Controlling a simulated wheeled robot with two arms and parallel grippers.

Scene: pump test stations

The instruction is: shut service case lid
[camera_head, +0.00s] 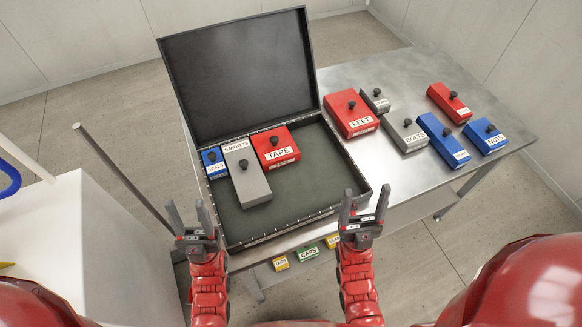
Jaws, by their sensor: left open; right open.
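The service case stands open on the metal table, its black lid (240,75) raised upright at the back. Its lower tray (318,165) holds a blue box (214,170), a grey box (250,190) and a red box labelled TAPE (277,158), all at the left and back. The right part of the tray is bare. My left gripper (188,215) is open and empty in front of the case's front left corner. My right gripper (365,205) is open and empty by the front right corner. I cannot tell whether it touches the rim.
The table (420,172) holds a red FEET box (350,122), a grey BOLTS box (405,139) and several other knobbed boxes right of the case. Small yellow and green boxes (309,252) sit below the front edge. A white surface (50,225) stands at left.

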